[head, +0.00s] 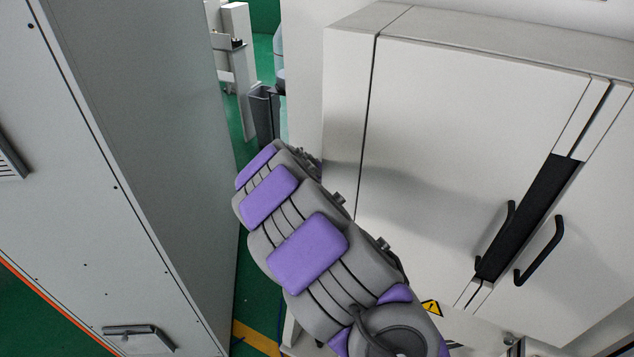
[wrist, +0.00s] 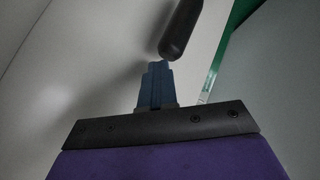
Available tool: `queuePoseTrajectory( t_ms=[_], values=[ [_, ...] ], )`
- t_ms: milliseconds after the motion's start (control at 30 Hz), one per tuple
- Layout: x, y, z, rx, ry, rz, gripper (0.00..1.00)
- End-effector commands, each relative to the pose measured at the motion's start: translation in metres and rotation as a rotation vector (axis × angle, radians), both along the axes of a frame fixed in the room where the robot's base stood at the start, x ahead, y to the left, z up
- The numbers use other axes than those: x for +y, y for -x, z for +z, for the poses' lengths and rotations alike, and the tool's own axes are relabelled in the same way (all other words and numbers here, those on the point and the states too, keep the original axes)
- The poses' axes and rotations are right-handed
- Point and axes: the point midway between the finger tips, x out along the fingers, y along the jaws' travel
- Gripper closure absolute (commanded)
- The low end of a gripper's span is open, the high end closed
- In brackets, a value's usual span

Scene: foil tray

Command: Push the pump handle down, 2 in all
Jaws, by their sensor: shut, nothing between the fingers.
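In the wrist view, my gripper (wrist: 158,68) is shut and empty, its blue fingers pointing up the picture. A dark bar with a rounded end (wrist: 181,30) comes down from the top edge, just above and to the right of the fingertips. It may be the pump handle; the rest of it is out of view. I cannot tell whether the fingertips touch it. In the head view, my grey and purple arm reaches up and away between two cabinets, and my gripper cannot be made out. No pump body can be made out there.
A grey cabinet (head: 150,130) stands close on the left. A pale cabinet (head: 450,130) with black handles (head: 540,252) stands on the right. A dark grey post (head: 263,112) rises beyond my arm. Green floor (head: 240,300) shows in the narrow gap.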

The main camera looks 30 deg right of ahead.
Motion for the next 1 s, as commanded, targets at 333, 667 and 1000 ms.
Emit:
queuePoseTrajectory(
  t_ms=[333,667,1000],
  values=[
    [0.0,0.001,-0.006,0.003,0.0,-0.002,1.0],
    [0.0,0.001,-0.009,0.003,0.0,-0.002,1.0],
    [0.0,0.001,-0.013,0.003,0.0,-0.002,1.0]
  ],
)
